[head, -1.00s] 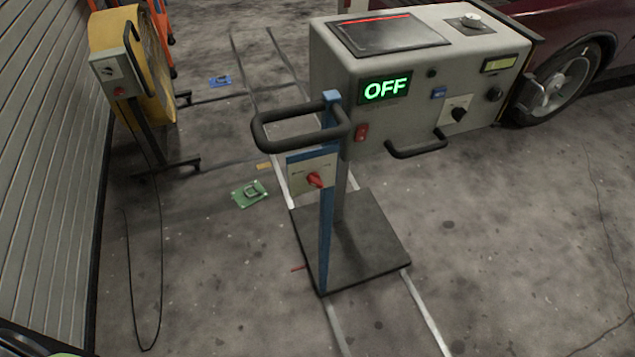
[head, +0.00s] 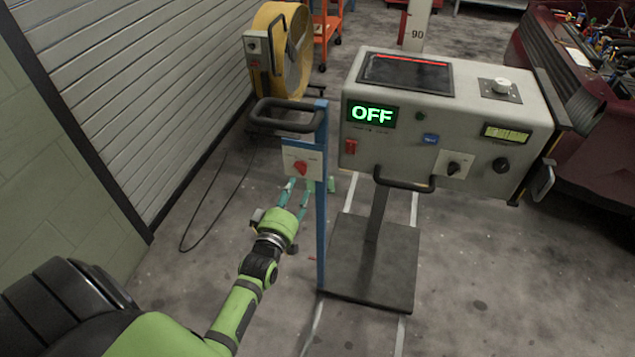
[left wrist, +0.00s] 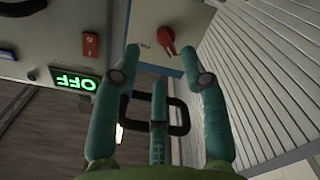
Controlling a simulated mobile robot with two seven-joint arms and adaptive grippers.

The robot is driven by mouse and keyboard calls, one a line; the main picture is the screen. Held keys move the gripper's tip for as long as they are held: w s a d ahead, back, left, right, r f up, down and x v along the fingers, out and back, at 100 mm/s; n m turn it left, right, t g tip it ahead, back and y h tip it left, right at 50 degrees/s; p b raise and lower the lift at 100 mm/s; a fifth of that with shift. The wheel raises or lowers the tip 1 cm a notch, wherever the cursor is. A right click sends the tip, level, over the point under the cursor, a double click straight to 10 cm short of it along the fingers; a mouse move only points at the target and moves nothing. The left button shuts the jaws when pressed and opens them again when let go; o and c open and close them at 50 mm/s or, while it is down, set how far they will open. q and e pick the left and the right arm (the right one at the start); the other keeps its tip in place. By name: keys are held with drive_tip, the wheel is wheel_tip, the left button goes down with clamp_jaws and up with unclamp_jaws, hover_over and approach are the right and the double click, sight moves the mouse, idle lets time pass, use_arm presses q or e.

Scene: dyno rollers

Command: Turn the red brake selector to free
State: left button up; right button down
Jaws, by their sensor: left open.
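The red brake selector (head: 300,168) is a small knob on a pale plate on the blue post (head: 321,215), below a black loop handle. In the left wrist view the red selector (left wrist: 167,40) shows at the top, between and beyond the teal fingertips. My left gripper (head: 294,184) is open and just below the selector in the head view, apparently not touching it. It also shows in the left wrist view (left wrist: 165,58) with its fingers spread and nothing between them. The marks around the selector are too small to read. My right gripper is not in view.
The grey console (head: 450,120) beside the post shows a green OFF display (head: 372,114), a red switch (head: 351,146) and a black handle (head: 405,184). A yellow drum fan (head: 288,60) stands behind. A ribbed shutter wall (head: 140,90) lies left. Floor in front is clear.

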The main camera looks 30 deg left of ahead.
sight(300, 171)
use_arm(q)
drive_tip(key=x, duration=0.4)
drive_tip(key=a+r+x, duration=0.1)
drive_tip(key=x, duration=0.1)
drive_tip(key=shift+w+a+p, duration=0.1)
drive_tip(key=shift+w+p, duration=0.2)
drive_tip(key=shift+w, duration=0.2)
drive_tip(key=shift+f, duration=0.1)
clamp_jaws()
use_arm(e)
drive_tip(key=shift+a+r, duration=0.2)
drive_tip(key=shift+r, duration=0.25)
